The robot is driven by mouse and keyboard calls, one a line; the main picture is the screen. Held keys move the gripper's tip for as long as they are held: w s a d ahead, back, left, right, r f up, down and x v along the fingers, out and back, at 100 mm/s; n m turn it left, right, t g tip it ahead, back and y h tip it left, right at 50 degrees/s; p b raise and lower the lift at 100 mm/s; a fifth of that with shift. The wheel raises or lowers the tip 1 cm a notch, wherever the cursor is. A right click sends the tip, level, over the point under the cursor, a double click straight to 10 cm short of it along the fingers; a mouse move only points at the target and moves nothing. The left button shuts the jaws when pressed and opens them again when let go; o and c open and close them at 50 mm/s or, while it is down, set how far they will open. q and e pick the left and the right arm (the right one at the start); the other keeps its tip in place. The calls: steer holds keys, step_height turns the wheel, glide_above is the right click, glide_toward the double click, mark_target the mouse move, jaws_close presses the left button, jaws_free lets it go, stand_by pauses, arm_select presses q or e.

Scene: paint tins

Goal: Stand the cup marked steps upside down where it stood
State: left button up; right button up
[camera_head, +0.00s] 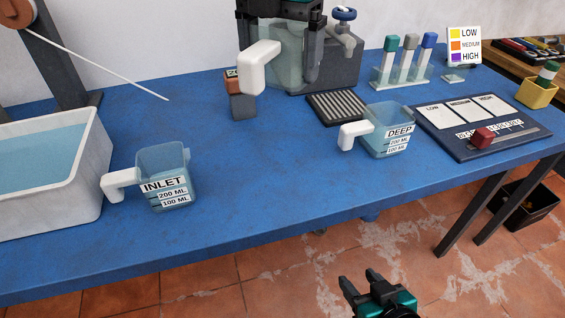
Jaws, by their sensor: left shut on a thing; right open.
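My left gripper (281,48) comes down from the top middle and is shut on a clear cup with a white handle (258,67). The cup is in front of a grey sink block, and its handle points toward the viewer. No marking shows on this cup, and I cannot tell which way up it is. Two similar cups stand upright on the blue table: one marked INLET (165,175) at the left front, one marked DEEP (389,130) right of the middle. My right gripper (360,281) is open and empty, low at the bottom, in front of the table.
A white basin of water (60,205) is at the left. A grey sink block with a tap (343,40) stands behind the held cup, with a ribbed dark mat (337,108) before it. A labelled slider board (480,130) and a tube rack (402,75) are right. The table's middle front is clear.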

arm_select(q)
step_height(320, 180, down, 18)
steer(key=shift+f+b, duration=0.15)
steer(key=shift+b, duration=1.1)
steer(key=shift+f, duration=0.2)
steer(key=o, duration=0.9)
steer(key=shift+r, duration=0.5)
step_height(320, 180, up, 12)
steer(key=shift+f+p, duration=0.25)
steer(key=shift+p, duration=0.7)
